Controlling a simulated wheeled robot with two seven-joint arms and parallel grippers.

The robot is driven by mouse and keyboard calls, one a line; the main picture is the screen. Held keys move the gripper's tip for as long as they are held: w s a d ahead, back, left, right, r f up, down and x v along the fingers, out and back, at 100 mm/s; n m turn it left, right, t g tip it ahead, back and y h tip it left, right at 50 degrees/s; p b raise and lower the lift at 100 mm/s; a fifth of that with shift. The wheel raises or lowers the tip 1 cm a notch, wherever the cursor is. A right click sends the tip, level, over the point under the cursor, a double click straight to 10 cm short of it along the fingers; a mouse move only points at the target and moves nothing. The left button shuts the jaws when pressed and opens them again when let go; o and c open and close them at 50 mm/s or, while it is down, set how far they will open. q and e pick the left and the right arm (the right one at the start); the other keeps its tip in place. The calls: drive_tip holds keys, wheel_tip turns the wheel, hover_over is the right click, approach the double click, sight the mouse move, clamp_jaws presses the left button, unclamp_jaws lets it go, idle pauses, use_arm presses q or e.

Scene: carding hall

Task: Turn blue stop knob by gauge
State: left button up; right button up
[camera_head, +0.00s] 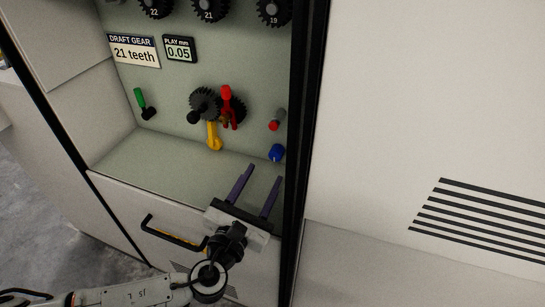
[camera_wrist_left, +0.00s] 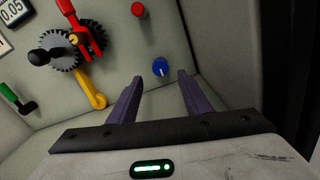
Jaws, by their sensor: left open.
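The blue knob (camera_head: 277,152) sits low on the right of the grey-green back panel inside the cabinet, below a red-tipped grey part (camera_head: 276,120). In the left wrist view the blue knob (camera_wrist_left: 161,67) shows a pale mark on its face. My left gripper (camera_head: 258,188) is open and empty, its two purple fingers pointing at the panel, below and in front of the knob. In the wrist view the fingertips (camera_wrist_left: 160,84) lie just below the knob, with a gap between. A small display reading "PLAY mm 0.05" (camera_head: 180,49) is at upper left. My right gripper is not in view.
Dark gears (camera_head: 206,103) with a red lever (camera_head: 227,105) and a yellow lever (camera_head: 214,136) are left of the knob. A green-handled lever (camera_head: 141,102) is farther left. The black cabinet post (camera_head: 302,130) stands close on the right. A drawer handle (camera_head: 172,234) is below.

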sight(274, 157)
use_arm(q)
drive_tip(key=b+x, duration=0.1)
drive_tip(key=x, duration=0.6)
drive_tip(key=shift+f, duration=0.1)
drive_tip(key=c, duration=1.1)
drive_tip(key=shift+n, duration=0.3)
drive_tip(key=shift+o, duration=0.2)
drive_tip(key=n+b, duration=0.1)
drive_tip(key=n, duration=0.2)
drive_tip(key=shift+f, duration=0.1)
drive_tip(key=shift+n+b, duration=0.35)
drive_tip(key=shift+n, duration=1.25)
